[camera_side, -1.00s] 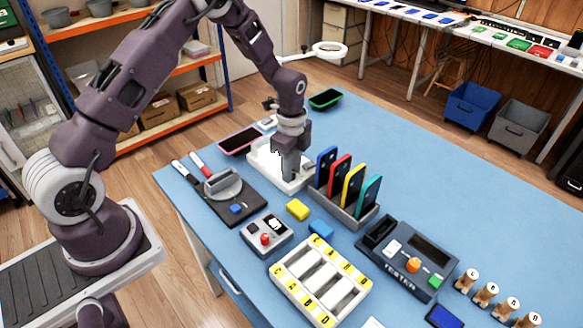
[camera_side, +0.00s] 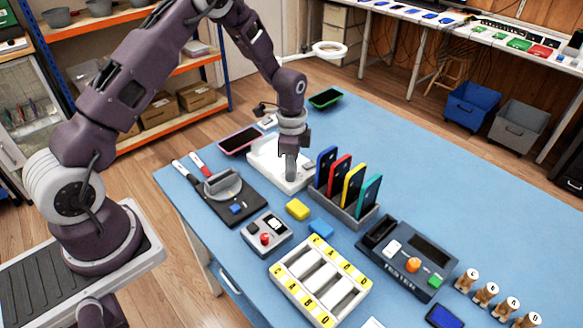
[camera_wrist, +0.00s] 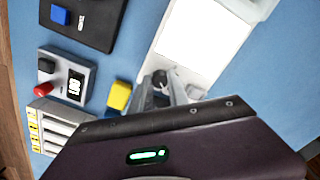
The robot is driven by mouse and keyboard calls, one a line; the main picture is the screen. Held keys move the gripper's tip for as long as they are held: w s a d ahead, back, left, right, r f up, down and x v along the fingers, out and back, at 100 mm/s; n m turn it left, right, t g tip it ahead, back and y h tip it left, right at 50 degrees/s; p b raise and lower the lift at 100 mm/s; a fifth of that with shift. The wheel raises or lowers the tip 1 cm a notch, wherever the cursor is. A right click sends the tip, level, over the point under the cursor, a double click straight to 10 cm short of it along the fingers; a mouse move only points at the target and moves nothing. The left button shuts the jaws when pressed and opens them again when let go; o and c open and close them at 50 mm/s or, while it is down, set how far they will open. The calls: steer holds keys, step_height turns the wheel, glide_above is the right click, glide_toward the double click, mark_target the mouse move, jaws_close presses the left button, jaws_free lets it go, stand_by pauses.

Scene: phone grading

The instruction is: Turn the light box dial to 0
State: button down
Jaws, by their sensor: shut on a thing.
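The white light box (camera_side: 262,163) lies flat on the blue table, and its pale panel (camera_wrist: 205,38) fills the upper right of the wrist view. The dial (camera_wrist: 159,77), a small dark knob, is on its near edge. My gripper (camera_side: 291,180) points straight down over that edge. In the wrist view my gripper (camera_wrist: 163,90) is shut on the dial, one finger on each side. The fingers hide the dial in the side view. Its marks and the number it points at cannot be read.
A rack (camera_side: 343,208) of several coloured phones stands close to the right of my gripper. The table's back right is clear.

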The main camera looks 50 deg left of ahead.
steer(key=n, duration=0.5)
steer(key=shift+n, duration=0.3)
steer(key=n, duration=0.9)
steer(key=shift+n, duration=2.2)
steer(key=c, duration=1.3)
jaws_free()
steer(key=shift+o, duration=0.2)
step_height(320, 180, up, 7)
steer(key=shift+r, duration=0.1)
